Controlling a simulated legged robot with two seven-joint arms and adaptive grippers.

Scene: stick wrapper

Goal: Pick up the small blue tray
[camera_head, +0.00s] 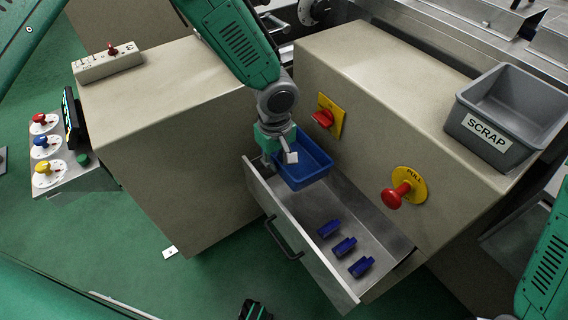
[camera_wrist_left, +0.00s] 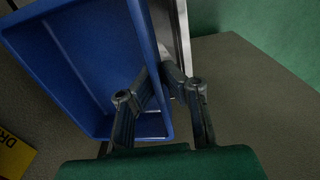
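The small blue tray (camera_head: 312,168) is at the far left end of the open metal drawer (camera_head: 375,231). My left gripper (camera_head: 283,157) is at the tray's left side in the head view. In the left wrist view, the tray (camera_wrist_left: 85,60) fills the left part, and its wall runs between my left gripper's (camera_wrist_left: 164,75) two fingers. One finger is inside the tray and the other outside, with the tips close together on the wall. I cannot tell whether the tray touches the drawer floor.
Several dark blue parts (camera_head: 344,247) lie in the drawer's near half. A grey SCRAP bin (camera_head: 510,115) stands on the cabinet at right. Red knobs on yellow plates (camera_head: 409,187) stick out above the drawer. A control panel (camera_head: 62,170) is at left.

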